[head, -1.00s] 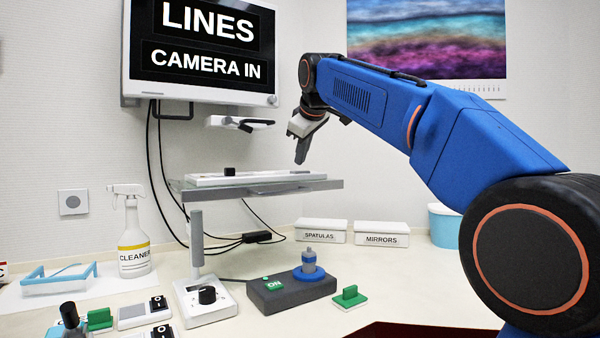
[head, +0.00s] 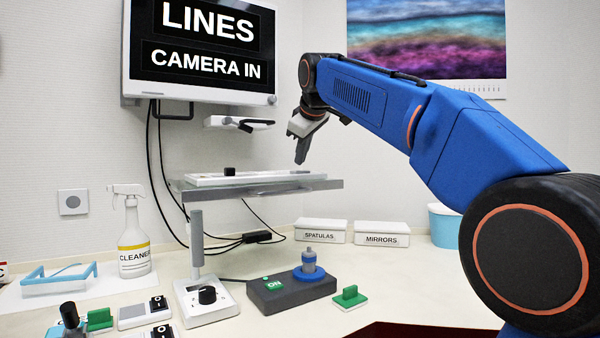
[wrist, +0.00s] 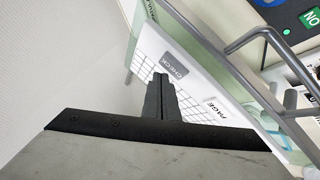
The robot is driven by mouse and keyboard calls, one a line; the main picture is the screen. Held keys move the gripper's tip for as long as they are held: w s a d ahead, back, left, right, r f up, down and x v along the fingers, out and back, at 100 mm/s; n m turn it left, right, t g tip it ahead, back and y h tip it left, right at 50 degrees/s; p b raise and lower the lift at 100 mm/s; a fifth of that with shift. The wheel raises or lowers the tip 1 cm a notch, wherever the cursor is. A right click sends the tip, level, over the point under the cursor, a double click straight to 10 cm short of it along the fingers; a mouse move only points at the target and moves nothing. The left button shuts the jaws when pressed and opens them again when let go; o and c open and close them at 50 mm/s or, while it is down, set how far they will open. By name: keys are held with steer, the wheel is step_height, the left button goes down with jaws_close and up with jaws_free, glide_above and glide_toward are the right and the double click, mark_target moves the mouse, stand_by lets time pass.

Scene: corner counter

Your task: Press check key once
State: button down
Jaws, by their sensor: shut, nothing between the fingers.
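The check key (wrist: 174,66) is a grey key labelled CHECK on a white keyboard (wrist: 205,84) in the wrist view. In the head view the keyboard (head: 240,178) lies on a grey shelf (head: 265,190) under the monitor; its key labels cannot be read there. My gripper (head: 300,160) is shut and empty, pointing down above the right part of the keyboard. In the wrist view the shut fingertips (wrist: 160,78) appear beside the check key, just left of and below it, and overlap part of the keyboard. I cannot tell the height gap.
A monitor (head: 205,50) reads LINES and CAMERA IN above the shelf. A grey rail (wrist: 262,35) runs along the shelf in the wrist view. A white key labelled PAGE (wrist: 217,110) sits near the check key. A cleaner bottle (head: 133,240) and several devices stand on the counter below.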

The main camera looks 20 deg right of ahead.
stand_by(0.7)
steer(key=shift+f, duration=0.4)
steer(key=shift+f, duration=0.45)
stand_by(0.9)
steer(key=shift+r, duration=0.85)
steer(key=shift+r, duration=0.1)
steer(key=shift+r, duration=2.4)
